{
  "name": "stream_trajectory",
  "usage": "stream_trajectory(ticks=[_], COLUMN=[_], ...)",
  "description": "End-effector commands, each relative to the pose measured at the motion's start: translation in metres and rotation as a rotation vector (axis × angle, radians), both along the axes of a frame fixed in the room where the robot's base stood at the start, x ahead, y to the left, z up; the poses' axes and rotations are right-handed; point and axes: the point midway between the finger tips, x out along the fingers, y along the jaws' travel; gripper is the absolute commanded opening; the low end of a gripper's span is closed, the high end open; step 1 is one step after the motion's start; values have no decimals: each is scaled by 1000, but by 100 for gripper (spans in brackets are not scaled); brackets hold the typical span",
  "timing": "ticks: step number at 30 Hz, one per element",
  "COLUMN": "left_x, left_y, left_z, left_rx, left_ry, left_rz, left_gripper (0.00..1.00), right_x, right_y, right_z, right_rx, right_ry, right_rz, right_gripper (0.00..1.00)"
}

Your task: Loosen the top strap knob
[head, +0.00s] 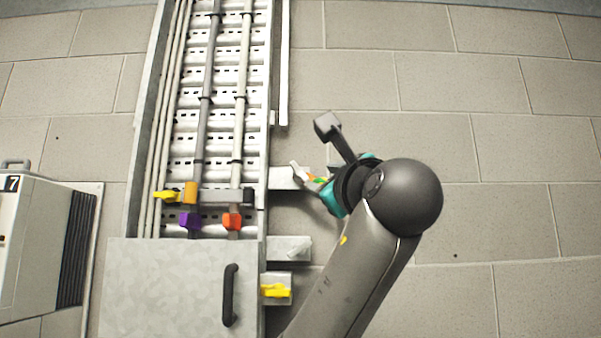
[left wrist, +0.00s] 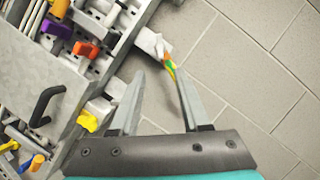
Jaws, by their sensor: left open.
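A pale grey, winged knob (head: 298,171) sits on the top bracket (head: 281,180) at the tray's right edge; it also shows in the left wrist view (left wrist: 162,46). A small green and orange piece (left wrist: 171,70) is beside it. A yellow knob (head: 166,196) with an orange block (head: 190,192) is on the grey bar across the cables. I cannot tell which is the strap knob. My left gripper (head: 319,183) is just right of the pale knob. In the left wrist view its fingers (left wrist: 160,78) are apart and empty, pointing toward that knob. My right gripper is not in view.
Purple (head: 190,219) and red-orange (head: 232,221) clamps sit below the bar. A grey panel (head: 170,280) with a black handle (head: 230,295) covers the lower tray. A yellow knob (head: 276,291) is on a lower bracket. A grey cabinet (head: 25,235) stands left. The right-hand wall is clear.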

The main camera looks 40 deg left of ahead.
Motion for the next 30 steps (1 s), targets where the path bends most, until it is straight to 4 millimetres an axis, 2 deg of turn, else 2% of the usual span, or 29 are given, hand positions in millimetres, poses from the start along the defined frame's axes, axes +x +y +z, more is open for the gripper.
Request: stream_trajectory(ticks=[5, 21, 30], left_x=[6, 67, 80], left_y=[15, 101, 119], left_z=[9, 42, 46], left_rx=[2, 0, 0], left_ry=[3, 3, 0], left_rz=[9, 7, 4], left_gripper=[46, 46, 46], right_x=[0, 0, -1], right_y=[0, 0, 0], right_z=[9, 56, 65], right_rx=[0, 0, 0], right_ry=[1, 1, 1], right_rz=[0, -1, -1], right_gripper=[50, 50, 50])
